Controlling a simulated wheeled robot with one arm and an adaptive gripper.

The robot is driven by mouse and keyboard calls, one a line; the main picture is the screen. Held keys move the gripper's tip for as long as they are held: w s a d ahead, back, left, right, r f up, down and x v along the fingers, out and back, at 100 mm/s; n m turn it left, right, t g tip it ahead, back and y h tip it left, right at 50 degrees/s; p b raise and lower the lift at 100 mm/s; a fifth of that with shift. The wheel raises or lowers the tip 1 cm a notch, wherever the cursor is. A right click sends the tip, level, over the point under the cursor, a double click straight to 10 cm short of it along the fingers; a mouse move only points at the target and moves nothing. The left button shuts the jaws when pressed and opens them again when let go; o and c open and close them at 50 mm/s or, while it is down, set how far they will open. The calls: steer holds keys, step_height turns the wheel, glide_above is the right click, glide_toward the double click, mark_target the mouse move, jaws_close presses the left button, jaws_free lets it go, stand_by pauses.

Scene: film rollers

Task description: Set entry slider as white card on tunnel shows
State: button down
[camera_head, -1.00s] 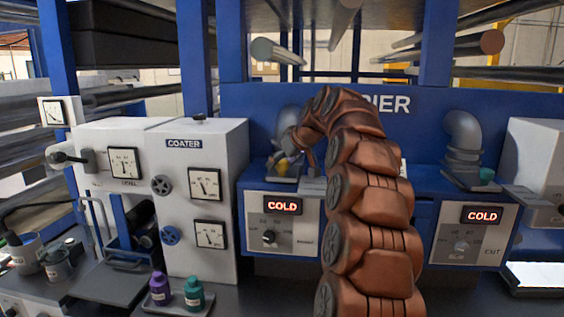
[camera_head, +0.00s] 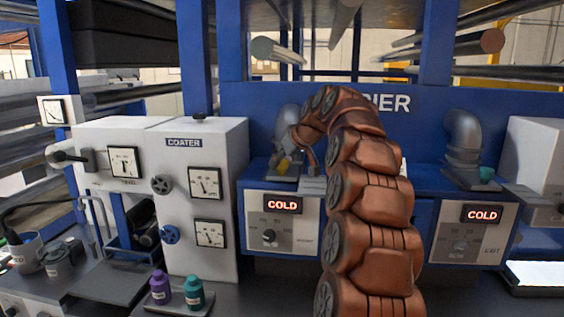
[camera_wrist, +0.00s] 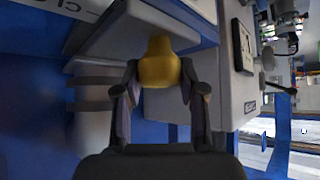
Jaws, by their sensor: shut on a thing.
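The yellow knob (camera_wrist: 158,65) of the entry slider is between my gripper's fingers in the wrist view. My gripper (camera_wrist: 158,88) is shut on it, one finger on each side. In the head view the yellow knob (camera_head: 283,167) shows small at the foot of the left grey duct (camera_head: 289,122), above the left dryer box. My gripper (camera_head: 297,158) is there too, partly hidden by my bent arm. The blue tunnel (camera_head: 262,100) carries lettering ending in "IER". A sliver of a white card (camera_head: 403,168) shows beside my arm; its marking is hidden.
The left dryer panel (camera_head: 283,233) and right panel (camera_head: 465,236) both read COLD. A teal knob (camera_head: 487,174) sits by the right duct (camera_head: 463,135). The white coater (camera_head: 215,150) stands left of my arm. Purple (camera_head: 160,288) and teal bottles (camera_head: 194,292) stand in front.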

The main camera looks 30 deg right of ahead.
steer(key=s+a+b, duration=0.5)
steer(key=s, duration=0.1)
steer(key=shift+a, duration=0.25)
steer(key=shift+s+f, duration=0.1)
steer(key=c, duration=0.7)
jaws_free()
steer(key=shift+s, duration=0.1)
steer(key=shift+o, duration=0.2)
steer(key=shift+r, duration=0.2)
steer(key=v, duration=1.2)
steer(key=shift+a+f, duration=0.1)
steer(key=shift+f, duration=0.05)
